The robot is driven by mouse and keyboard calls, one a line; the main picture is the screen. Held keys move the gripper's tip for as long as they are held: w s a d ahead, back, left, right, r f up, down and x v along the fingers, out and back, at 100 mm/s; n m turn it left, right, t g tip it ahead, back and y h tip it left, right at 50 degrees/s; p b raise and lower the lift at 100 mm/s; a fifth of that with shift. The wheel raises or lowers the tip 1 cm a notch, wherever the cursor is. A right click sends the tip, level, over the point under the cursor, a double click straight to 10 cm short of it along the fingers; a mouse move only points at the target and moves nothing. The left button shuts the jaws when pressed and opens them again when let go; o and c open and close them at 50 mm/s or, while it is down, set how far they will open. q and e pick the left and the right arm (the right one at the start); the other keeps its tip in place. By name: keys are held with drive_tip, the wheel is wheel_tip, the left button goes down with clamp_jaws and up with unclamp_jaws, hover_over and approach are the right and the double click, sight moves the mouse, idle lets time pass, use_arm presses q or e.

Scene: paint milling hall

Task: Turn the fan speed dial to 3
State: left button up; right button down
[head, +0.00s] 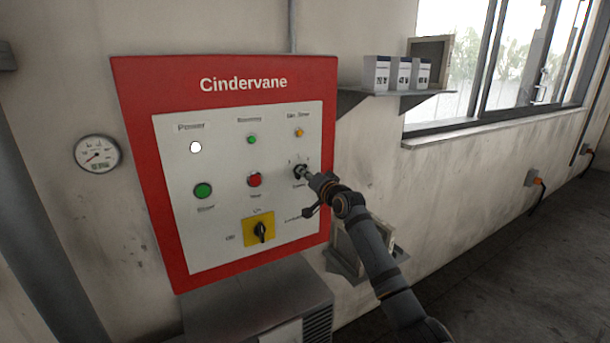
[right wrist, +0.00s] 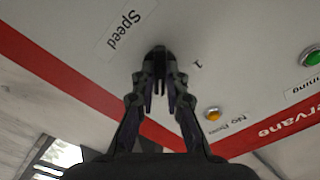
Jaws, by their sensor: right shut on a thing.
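The fan speed dial (head: 298,169) is a small dark knob at the right of the white panel face, in the row of the green and red buttons. My right gripper (head: 305,174) reaches it from the lower right and is shut on it. In the right wrist view the two fingers (right wrist: 160,82) close on the dark dial (right wrist: 159,52), beside the upside-down "Speed" label (right wrist: 124,30). A small mark, seemingly a 1, shows near it. The fingers hide much of the dial, so I cannot tell its setting. My left gripper is not in view.
The red-framed Cindervane panel (head: 148,170) also carries a green button (head: 203,190), a red button (head: 254,180), lamps and a yellow-backed rotary switch (head: 259,230). A shelf with boxes (head: 397,72) is at the right. A grey cabinet (head: 255,300) stands below.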

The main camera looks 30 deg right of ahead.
drive_tip(key=c, duration=1.4)
unclamp_jaws()
drive_tip(key=s, duration=1.2)
drive_tip(key=shift+d, duration=0.2)
drive_tip(key=shift+d+f, duration=0.1)
drive_tip(key=shift+f, duration=0.05)
